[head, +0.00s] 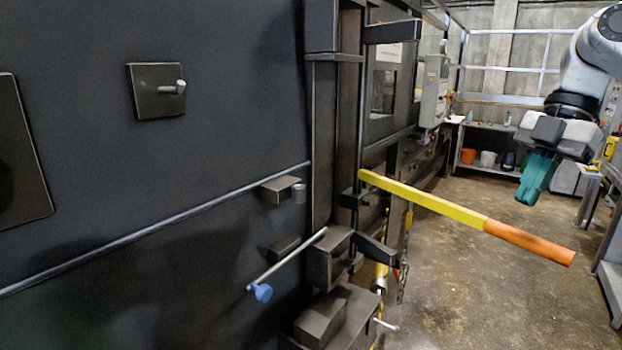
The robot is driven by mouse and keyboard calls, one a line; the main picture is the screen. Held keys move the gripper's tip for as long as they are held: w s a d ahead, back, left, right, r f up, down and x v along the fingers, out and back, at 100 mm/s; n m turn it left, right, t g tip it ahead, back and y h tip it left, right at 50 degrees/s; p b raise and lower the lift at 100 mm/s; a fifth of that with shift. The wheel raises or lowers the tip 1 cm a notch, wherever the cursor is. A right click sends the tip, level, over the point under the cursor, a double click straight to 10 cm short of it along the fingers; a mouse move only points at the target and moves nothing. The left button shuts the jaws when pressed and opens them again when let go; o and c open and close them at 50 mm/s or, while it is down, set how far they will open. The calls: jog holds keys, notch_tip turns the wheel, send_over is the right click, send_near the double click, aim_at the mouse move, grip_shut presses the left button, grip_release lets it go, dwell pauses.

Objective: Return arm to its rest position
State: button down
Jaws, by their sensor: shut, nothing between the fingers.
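My gripper (534,190) is at the right of the head view, hanging from my white and black arm. Its green fingers point down and are shut together with nothing between them. A yellow lever with an orange end (430,205) sticks out from the compactor (215,120) towards the lower right. My gripper is above the lever in the picture and apart from it. My arm comes in from the top right corner, and its upper part is cut off by the frame edge.
A rod with a blue knob (262,292) and dark latch blocks stick out of the compactor. A control box (434,92) is on its far side. A shelf with buckets (487,158) stands at the back. A metal bench (611,285) is at the right edge. The concrete floor between is clear.

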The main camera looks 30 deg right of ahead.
jog(key=w+a+f+m+t+y, duration=0.2)
jog(key=w+a+f+t, duration=0.1)
jog(key=w+a+f, duration=0.95)
jog(key=a+f+m+t, duration=0.1)
jog(key=a+f+m, duration=0.3)
jog(key=a+f, duration=0.3)
jog(key=a+f+m+t, duration=0.1)
jog(key=a+f+m, duration=0.3)
jog(key=f, duration=0.5)
jog(key=s+a+f+m+g+h, duration=0.1)
jog(key=s+a+f+m, duration=0.2)
jog(key=s+f, duration=0.45)
jog(key=s+a+f+m+g+h, duration=0.1)
jog(key=s+a+f+m, duration=0.1)
jog(key=s+f, duration=0.55)
jog(key=s+d+f+m+g+h, duration=0.1)
jog(key=s+d+f+h, duration=0.1)
jog(key=s, duration=0.5)
jog(key=s+d+f+m+g+h, duration=0.1)
jog(key=s+d+f+m+h, duration=0.1)
jog(key=s, duration=0.5)
notch_tip(320, 180, down, 2)
jog(key=shift+s+d+f+g+h, duration=0.2)
jog(key=shift+d+g+h, duration=0.1)
jog(key=shift+d, duration=0.25)
